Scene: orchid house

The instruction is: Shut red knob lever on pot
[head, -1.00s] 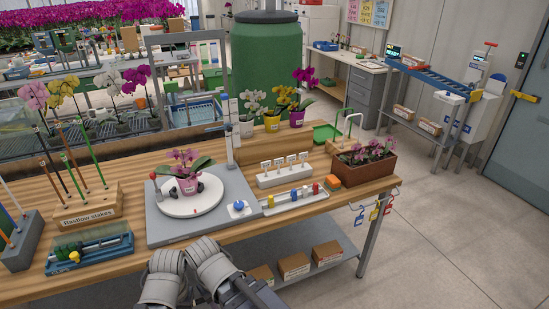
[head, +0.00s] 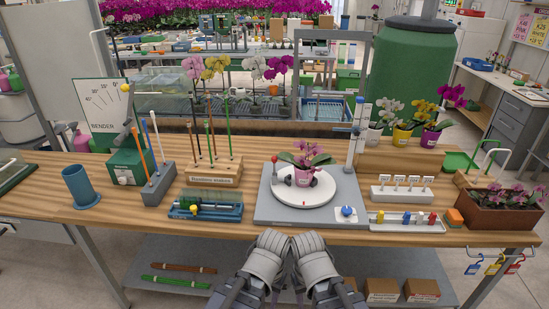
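A pink pot (head: 303,178) with a small pink orchid stands on a white round turntable (head: 304,195) on a grey base plate (head: 268,211). Dark pads sit close at both sides of the pot; I cannot tell whether they touch it. A red knob (head: 274,159) tops a short upright lever at the turntable's left. Part of the pot's top is hidden by leaves. My two arms are folded side by side at the bottom middle, in front of the table edge. My gripper fingers cannot be made out, and nothing of mine is at the lever.
A post (head: 357,140) rises behind the turntable's right. A blue knob (head: 347,211) is on the plate's front right. A label rack (head: 402,192), small-parts tray (head: 379,225) and planter (head: 495,218) stand right. A blue-based device (head: 205,212) and stakes block (head: 213,174) stand left.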

